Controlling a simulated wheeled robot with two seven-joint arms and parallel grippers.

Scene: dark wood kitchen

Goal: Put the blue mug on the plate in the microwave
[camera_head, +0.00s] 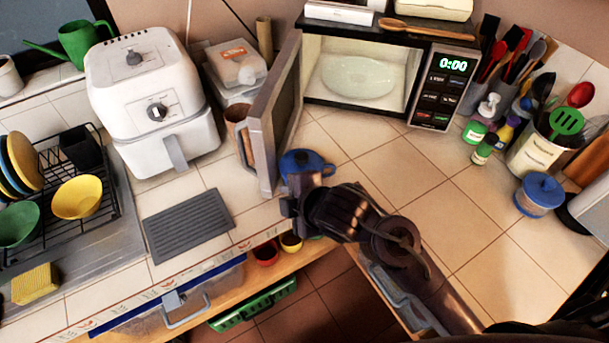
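The microwave (440,85) stands at the back of the counter with its door (276,110) swung open toward me. A pale round plate (358,76) lies inside it, with nothing on it. The blue mug (303,160) is just right of the open door's front edge, outside the microwave. My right gripper (300,190) is at the near side of the mug and hides part of it. Its fingers are dark and overlap the mug, so I cannot tell whether they grip it. My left gripper is not in view.
A white air fryer (150,95) and a dish rack (62,190) stand left. Utensil holders, bottles and a blue-lidded jar (540,192) stand right. Tiled counter (400,165) before the microwave is clear. A wooden spoon (425,30) lies on top of the microwave.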

